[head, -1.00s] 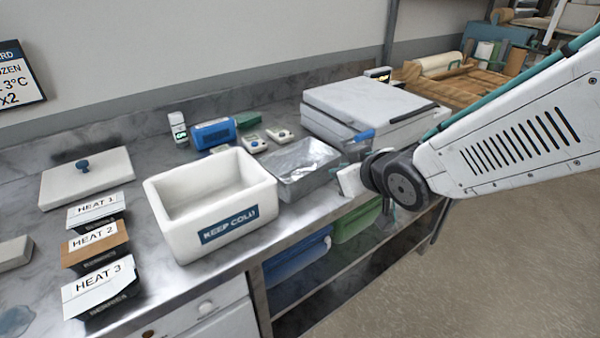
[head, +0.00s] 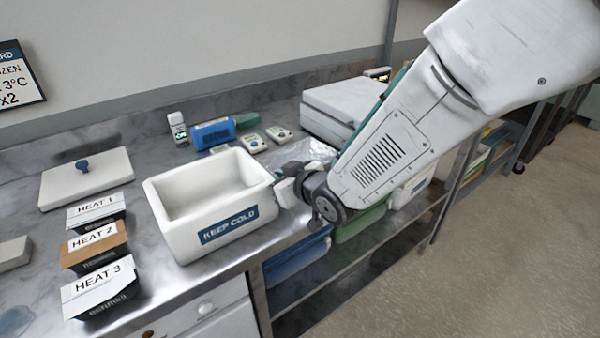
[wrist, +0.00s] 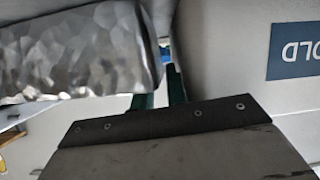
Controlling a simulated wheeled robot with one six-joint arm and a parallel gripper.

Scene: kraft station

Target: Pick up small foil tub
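I cannot single out a small foil tub by name. Three tubs with card lids labelled HEAT 1 (head: 95,212), HEAT 2 (head: 95,245) and HEAT 3 (head: 100,288) stand in a row at the left of the counter. A silvery metal pan (head: 308,151) is partly hidden behind my arm; its dimpled side fills the upper left of the wrist view (wrist: 80,55). My gripper (head: 283,172) is by the pan and the right end of the white KEEP COLD box (head: 225,195). In the wrist view its two fingers (wrist: 160,92) are apart with nothing visible between them.
The KEEP COLD box is open and looks empty; its wall is close at the right in the wrist view (wrist: 230,60). A white lid with a blue knob (head: 87,180) lies at the left. A blue pack (head: 213,134), a bottle (head: 178,128) and small devices stand behind.

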